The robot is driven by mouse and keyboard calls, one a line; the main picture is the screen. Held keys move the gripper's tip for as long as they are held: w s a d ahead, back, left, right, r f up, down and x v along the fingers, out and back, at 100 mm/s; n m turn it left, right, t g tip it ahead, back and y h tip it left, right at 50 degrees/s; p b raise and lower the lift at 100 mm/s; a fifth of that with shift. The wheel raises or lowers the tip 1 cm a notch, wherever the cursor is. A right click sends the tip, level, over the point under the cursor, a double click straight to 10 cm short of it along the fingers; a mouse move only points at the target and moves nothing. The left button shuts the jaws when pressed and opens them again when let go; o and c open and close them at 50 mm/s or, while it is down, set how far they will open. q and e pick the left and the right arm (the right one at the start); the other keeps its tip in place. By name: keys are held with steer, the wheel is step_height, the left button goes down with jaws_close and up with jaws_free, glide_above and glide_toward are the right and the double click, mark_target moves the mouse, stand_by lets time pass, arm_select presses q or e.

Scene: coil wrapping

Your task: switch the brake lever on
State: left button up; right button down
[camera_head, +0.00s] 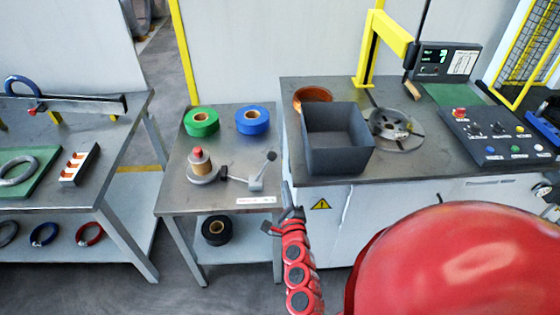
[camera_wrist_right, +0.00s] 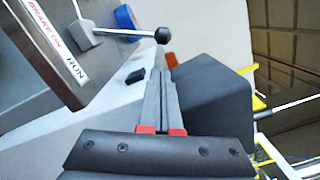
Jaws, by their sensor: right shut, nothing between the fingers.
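The brake lever (camera_head: 260,172) stands at the right front of the small middle table, and its dark ball knob (camera_head: 271,155) leans right. In the right wrist view the lever (camera_wrist_right: 118,32) and its ball knob (camera_wrist_right: 162,36) lie beyond my fingertips. A label strip (camera_wrist_right: 48,38) reading "BRAKE ON" and "RUN" is fixed near it; the lever tilts toward the RUN side. My right gripper (camera_head: 288,190) is shut and empty, apart from the lever, to its right and nearer the front. It also shows in the right wrist view (camera_wrist_right: 162,75). My left gripper is not in view.
A dark open bin (camera_head: 337,165) stands on the right bench, close beside the right gripper. Green tape (camera_head: 202,122), blue tape (camera_head: 252,120) and a red-topped post (camera_head: 200,165) share the lever's table. A control panel (camera_head: 497,135) is farther right.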

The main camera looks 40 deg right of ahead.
mark_target(274, 158)
steer(key=p+x, duration=0.1)
steer(key=x, duration=0.9)
steer(key=shift+a+r+p, duration=0.1)
steer(key=shift+p, duration=0.2)
steer(key=shift+a+r+n+p, duration=0.2)
steer(key=shift+r+n+p, duration=0.05)
steer(key=shift+n+p, duration=0.15)
steer(key=shift+w+r, duration=0.1)
steer(key=shift+w+a+r+n+p, duration=0.4)
steer(key=shift+a+r+n+p, duration=0.25)
steer(key=shift+n+p, duration=0.25)
steer(key=w+a+r+n+p, duration=0.1)
steer(key=w+a+n+p, duration=0.3)
steer(key=a+n+p, duration=0.3)
steer(key=shift+w+a+n+g+p, duration=0.3)
steer(key=shift+w+a+n+g, duration=0.1)
steer(key=shift+a+n, duration=0.1)
